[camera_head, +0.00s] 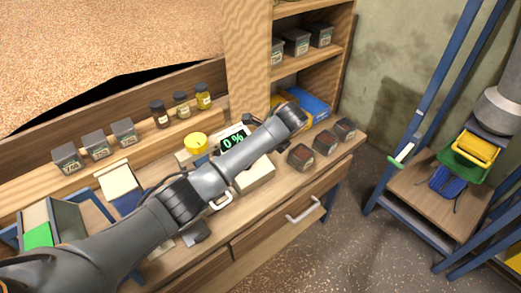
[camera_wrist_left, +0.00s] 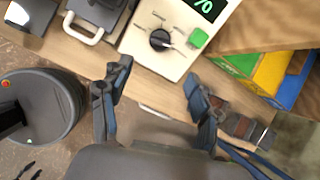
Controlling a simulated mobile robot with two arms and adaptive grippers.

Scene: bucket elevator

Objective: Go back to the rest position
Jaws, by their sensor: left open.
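My left arm (camera_head: 222,170) reaches from the lower left across the workbench in the head view. Its far end is above the back right of the bench, and the fingers cannot be made out clearly there. In the left wrist view my left gripper (camera_wrist_left: 157,92) is open, with its two fingers wide apart and nothing between them. Behind the fingers are the bench's front edge and the floor. A white control box (camera_wrist_left: 177,38) with a black knob, a green button and a percent display lies just beyond the fingertips.
Dark containers (camera_head: 324,142) stand at the bench's right end. Jars (camera_head: 181,104) line the back ledge. A blue metal frame (camera_head: 425,95) with coloured bins stands at right, across open floor.

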